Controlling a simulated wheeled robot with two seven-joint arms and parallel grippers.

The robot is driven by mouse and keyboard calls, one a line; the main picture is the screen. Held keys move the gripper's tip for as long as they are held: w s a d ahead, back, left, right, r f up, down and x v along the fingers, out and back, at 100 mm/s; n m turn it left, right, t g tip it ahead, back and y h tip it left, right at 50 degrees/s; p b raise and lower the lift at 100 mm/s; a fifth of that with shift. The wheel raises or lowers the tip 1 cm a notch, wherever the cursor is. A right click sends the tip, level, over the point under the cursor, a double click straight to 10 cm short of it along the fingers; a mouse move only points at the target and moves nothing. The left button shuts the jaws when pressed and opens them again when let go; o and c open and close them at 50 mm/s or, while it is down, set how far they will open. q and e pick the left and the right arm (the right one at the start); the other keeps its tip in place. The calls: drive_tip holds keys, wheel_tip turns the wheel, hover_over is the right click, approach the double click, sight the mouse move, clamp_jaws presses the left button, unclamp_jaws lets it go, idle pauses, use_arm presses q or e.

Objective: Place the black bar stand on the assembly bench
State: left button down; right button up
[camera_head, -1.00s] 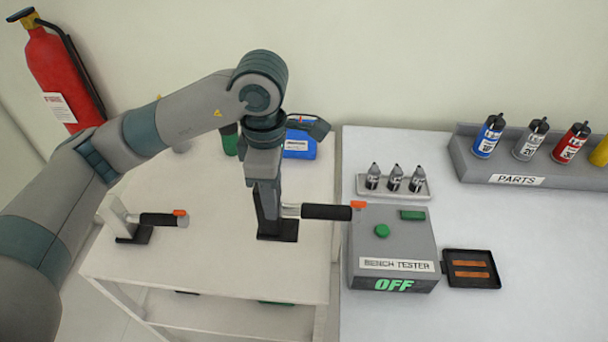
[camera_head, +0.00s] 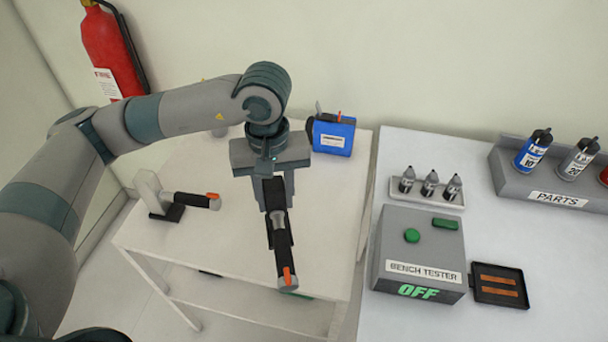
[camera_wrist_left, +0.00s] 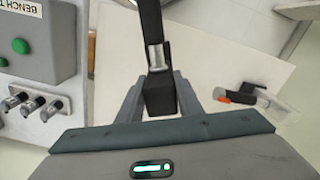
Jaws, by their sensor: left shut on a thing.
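The black bar stand (camera_head: 282,236) is in my left gripper, over the front right part of the white cart. Its black bar with an orange tip points toward the viewer in the head view. My left gripper (camera_head: 275,190) points down and is shut on the stand's black body. The wrist view shows the dark fingers of the left gripper (camera_wrist_left: 163,92) on either side of the stand (camera_wrist_left: 155,55). Whether the stand touches the cart top is hard to tell. The white assembly bench (camera_head: 365,310) stands on the right. My right gripper is not in view.
A blue box (camera_head: 333,136) is behind. The bench tester (camera_head: 418,255), reading OFF, a small bottle rack (camera_head: 428,196), parts holder (camera_head: 540,185) and black tray (camera_head: 498,284) occupy the bench.

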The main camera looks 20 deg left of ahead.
use_arm(q)
drive_tip(key=m, duration=0.1)
drive_tip(key=a+m, duration=0.1)
drive_tip(key=m, duration=0.1)
drive_tip(key=s+a+f+m, duration=0.1)
drive_tip(key=m, duration=0.1)
drive_tip(key=shift+a, duration=0.15)
idle(0.3)
